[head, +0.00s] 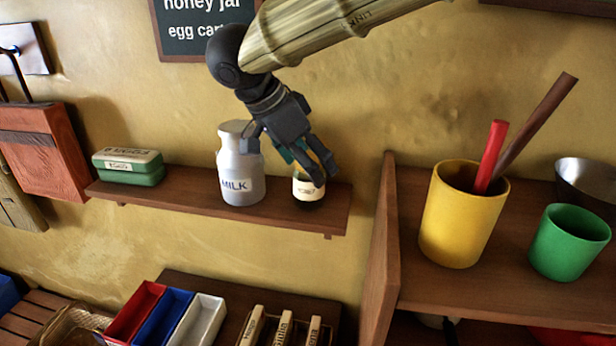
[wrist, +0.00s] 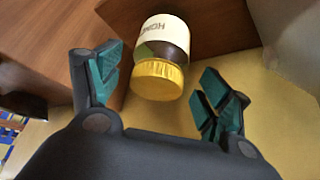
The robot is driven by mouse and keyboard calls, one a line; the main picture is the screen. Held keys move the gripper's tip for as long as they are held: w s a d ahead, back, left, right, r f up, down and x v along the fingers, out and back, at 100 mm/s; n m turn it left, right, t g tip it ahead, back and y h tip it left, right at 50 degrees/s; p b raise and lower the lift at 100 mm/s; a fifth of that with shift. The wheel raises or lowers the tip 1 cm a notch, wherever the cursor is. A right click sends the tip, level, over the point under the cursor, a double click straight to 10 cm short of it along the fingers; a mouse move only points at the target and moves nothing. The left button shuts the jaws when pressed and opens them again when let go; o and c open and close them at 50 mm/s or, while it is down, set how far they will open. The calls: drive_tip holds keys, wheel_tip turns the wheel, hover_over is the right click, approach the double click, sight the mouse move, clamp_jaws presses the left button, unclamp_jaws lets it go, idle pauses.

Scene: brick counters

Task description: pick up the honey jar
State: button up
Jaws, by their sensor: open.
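The honey jar (head: 307,189) stands at the right end of the wall shelf, partly hidden behind my gripper's fingers in the head view. In the wrist view the honey jar (wrist: 163,54) shows a yellow lid, a dark body and a white label with part of "HONEY". My gripper (head: 292,165) is above the jar in the head view, pointing down towards it. In the wrist view my gripper (wrist: 163,95) is open, with one teal-padded finger at each side and the yellow lid a little beyond and between the fingertips. The fingers appear apart from the jar.
A grey milk can (head: 240,170) stands just left of my gripper on the shelf (head: 278,205). A green egg carton (head: 128,167) is farther left. A wooden side panel (head: 378,255) rises at right, beside a yellow cup (head: 457,220) and a green cup (head: 569,243).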

drive_tip(key=shift+p+x, duration=0.55)
drive_tip(key=shift+x, duration=1.6)
drive_tip(key=shift+s, duration=0.15)
drive_tip(key=c, duration=1.2)
drive_tip(key=shift+r, duration=0.1)
